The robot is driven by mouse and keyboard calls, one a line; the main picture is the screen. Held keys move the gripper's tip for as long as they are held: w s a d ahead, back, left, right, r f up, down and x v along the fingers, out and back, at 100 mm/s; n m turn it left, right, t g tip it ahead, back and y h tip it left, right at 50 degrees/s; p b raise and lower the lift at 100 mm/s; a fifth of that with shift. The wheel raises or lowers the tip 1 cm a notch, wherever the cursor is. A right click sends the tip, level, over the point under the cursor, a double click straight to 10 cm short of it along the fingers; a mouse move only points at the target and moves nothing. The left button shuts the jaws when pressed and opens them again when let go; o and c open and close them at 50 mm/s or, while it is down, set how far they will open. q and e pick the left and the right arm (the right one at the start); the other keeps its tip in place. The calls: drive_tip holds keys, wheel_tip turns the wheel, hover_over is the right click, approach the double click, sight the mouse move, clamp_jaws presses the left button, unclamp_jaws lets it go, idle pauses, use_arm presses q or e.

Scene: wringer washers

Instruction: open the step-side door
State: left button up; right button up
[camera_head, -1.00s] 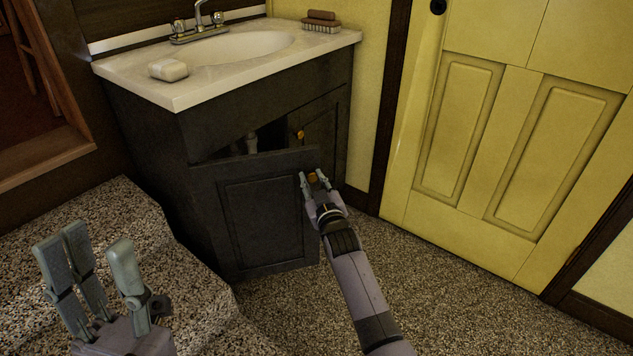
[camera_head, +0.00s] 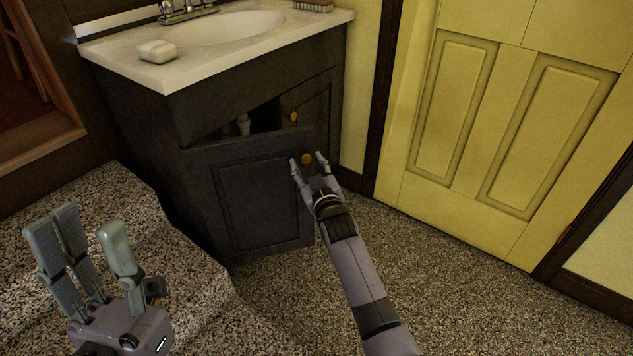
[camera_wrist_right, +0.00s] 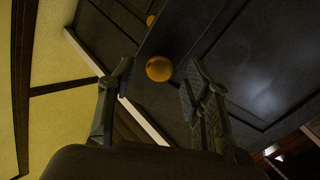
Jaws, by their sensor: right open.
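The step-side door (camera_head: 262,200) is the dark left door of the sink cabinet, beside the speckled step. It stands ajar, swung out, with a dark gap above its top edge. Its orange-yellow knob (camera_head: 307,159) is near its upper right corner. My right gripper (camera_head: 306,162) is open at the knob, with fingertips on either side of it. In the right wrist view the knob (camera_wrist_right: 159,68) shows between the open fingers, with space on both sides. My left gripper (camera_head: 84,232) is open and empty, above the step at lower left.
The other cabinet door (camera_head: 314,108) is closed, with its own knob (camera_head: 293,117). A pale countertop (camera_head: 115,55) with soap (camera_head: 157,50) sits above. The speckled step (camera_head: 185,265) is at left. A yellow door (camera_head: 485,130) is at right; the floor before it is clear.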

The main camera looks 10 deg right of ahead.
drive_tip(key=s+d, duration=0.1)
drive_tip(key=s, duration=0.9)
drive_tip(key=shift+s+d, duration=0.2)
drive_tip(key=shift+s, duration=0.1)
